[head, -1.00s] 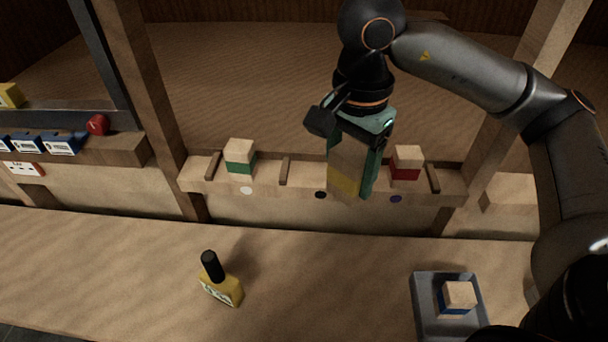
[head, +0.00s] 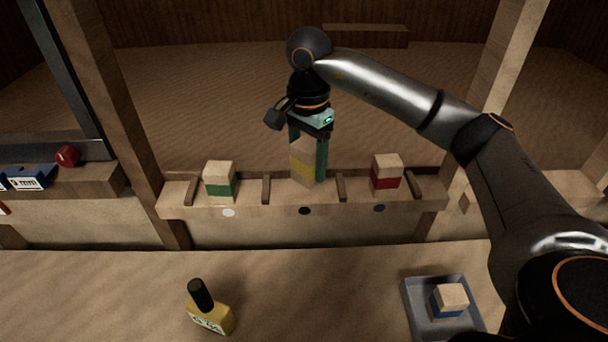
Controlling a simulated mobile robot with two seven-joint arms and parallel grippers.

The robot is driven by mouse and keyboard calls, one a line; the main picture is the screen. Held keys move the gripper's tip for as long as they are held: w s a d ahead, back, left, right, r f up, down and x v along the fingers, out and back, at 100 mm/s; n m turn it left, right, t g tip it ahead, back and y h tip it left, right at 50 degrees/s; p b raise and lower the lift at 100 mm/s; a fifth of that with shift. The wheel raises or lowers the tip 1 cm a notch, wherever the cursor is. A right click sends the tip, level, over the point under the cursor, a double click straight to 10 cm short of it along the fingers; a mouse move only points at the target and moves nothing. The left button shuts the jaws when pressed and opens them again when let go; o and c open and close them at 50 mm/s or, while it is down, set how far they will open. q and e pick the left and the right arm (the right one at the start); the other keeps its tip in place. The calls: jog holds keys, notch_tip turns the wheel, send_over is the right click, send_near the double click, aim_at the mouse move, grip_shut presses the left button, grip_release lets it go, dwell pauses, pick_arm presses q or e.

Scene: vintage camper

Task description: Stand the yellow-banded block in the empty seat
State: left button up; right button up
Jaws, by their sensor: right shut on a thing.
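The yellow-banded block (head: 301,167) is upright in my right gripper (head: 308,160), whose fingers are shut on its sides. It is at the middle seat of the wooden rack (head: 335,207), between two dividers and behind a black dot (head: 304,211). I cannot tell whether its base rests on the rack or hovers just above it. The green-banded block (head: 220,181) stands in the left seat. The red-banded block (head: 386,172) stands in the right seat. My left gripper is not in view.
A grey tray (head: 414,308) with a blue-banded block (head: 449,302) is at the front right. Blue boxes (head: 31,177) and a red object (head: 67,156) are on the left ledge. The front surface between bottle and tray is clear.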

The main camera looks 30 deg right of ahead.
aim_at(304, 140)
jog(key=shift+w+d+f, duration=0.1)
jog(key=shift+w+f, duration=0.55)
jog(key=shift+f, duration=0.15)
jog(key=shift+w+f+p, duration=0.2)
jog(key=shift+f+p, duration=0.1)
jog(key=shift+f, duration=1.45)
jog(key=shift+f, duration=0.15)
jog(key=o, duration=1.4)
jog(key=shift+o, duration=0.2)
notch_tip(304, 140, up, 12)
jog(key=shift+r, duration=0.2)
jog(key=shift+s+f, duration=0.1)
